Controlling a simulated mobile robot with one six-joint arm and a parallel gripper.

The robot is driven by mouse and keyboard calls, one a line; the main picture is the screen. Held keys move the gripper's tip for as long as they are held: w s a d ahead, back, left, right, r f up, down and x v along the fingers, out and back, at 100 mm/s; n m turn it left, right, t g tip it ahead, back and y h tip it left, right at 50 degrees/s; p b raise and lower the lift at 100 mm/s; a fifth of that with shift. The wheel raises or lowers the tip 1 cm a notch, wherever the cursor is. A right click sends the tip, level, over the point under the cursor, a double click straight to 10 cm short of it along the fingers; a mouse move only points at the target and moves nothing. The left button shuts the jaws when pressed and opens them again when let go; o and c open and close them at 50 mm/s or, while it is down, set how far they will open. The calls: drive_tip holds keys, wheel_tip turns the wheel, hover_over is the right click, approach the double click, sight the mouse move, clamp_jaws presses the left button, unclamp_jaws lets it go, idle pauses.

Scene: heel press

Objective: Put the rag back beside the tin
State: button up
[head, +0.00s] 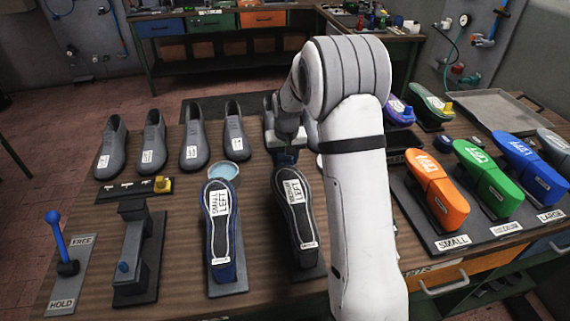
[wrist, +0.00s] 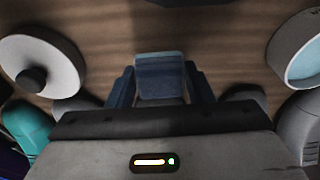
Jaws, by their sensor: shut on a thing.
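My gripper (wrist: 158,88) is shut on the rag (wrist: 160,72), a folded blue cloth pad between its two blue fingers, over the wooden bench. In the head view my gripper (head: 286,158) is just right of the tin, and my arm hides part of the area. The tin (head: 222,171) is round and open with a pale blue inside. In the wrist view the tin (wrist: 304,62) is at the right edge, apart from the rag. I cannot tell whether the rag touches the bench.
A white disc with a dark knob (wrist: 38,66) lies left in the wrist view. Grey shoes (head: 195,142) stand behind the tin. Upturned soles (head: 220,225) (head: 296,212) on stands are in front. Coloured lasts (head: 437,185) stand at right. Bare bench shows around the rag.

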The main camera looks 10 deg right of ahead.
wheel_tip(320, 180, down, 3)
drive_tip(key=shift+s, duration=0.1)
drive_tip(key=o, duration=0.9)
drive_tip(key=shift+o, duration=0.2)
